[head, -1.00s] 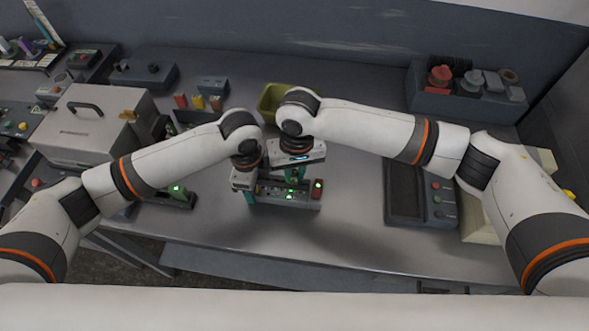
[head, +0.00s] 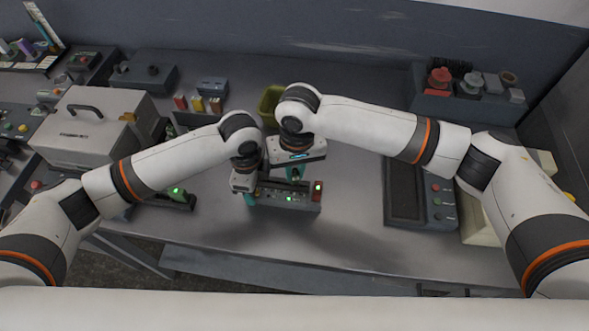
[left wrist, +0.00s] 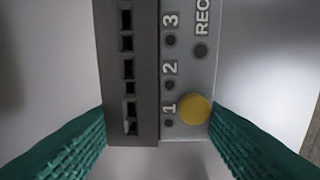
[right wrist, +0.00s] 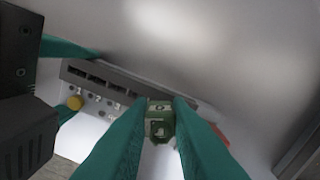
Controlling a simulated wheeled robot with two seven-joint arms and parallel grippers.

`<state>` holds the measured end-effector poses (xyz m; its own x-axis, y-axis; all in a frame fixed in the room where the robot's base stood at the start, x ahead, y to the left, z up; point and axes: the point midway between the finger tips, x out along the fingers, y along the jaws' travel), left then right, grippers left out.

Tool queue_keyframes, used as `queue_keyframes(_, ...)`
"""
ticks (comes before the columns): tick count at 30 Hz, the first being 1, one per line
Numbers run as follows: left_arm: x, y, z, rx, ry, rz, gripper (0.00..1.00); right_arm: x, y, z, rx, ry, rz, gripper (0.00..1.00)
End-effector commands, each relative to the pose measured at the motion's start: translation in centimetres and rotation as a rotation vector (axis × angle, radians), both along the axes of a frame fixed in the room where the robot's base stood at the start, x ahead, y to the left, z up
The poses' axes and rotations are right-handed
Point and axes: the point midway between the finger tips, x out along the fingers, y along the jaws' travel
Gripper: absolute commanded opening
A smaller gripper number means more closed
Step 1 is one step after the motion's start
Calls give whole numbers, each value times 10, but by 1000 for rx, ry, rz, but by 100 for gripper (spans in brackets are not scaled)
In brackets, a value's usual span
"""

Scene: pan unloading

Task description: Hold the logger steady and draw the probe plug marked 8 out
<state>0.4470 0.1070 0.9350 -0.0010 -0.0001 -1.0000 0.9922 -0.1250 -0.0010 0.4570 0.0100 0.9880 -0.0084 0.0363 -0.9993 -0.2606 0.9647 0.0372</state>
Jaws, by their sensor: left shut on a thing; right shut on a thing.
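The logger (head: 266,201) is a long grey box on the table, with a row of sockets and lit green lights. The left wrist view shows its left end with labels 1, 2, 3 and REC, a yellow button (left wrist: 195,109) and empty dark slots. My left gripper (head: 246,194) is shut on that end, its teal fingers either side of the box. My right gripper (right wrist: 160,118) is shut on a small dark green plug (right wrist: 160,129) over the right part of the socket row. The plug's marking is too small to read surely. Whether its foot is clear of the socket is hidden.
A red block (head: 318,189) stands at the logger's right end. A yellow-green bin (head: 269,101) is behind. A dark tray unit (head: 404,190) lies to the right and a small device with a green light (head: 176,191) to the left. Table between logger and tray is clear.

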Motion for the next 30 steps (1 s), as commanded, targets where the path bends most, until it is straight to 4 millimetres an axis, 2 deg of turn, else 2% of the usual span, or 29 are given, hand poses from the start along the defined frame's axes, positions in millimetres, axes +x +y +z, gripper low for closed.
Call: queue_keyframes(30, 0, 0, 0, -1, 0, -1, 22, 2, 0, 27, 0, 2, 0, 0)
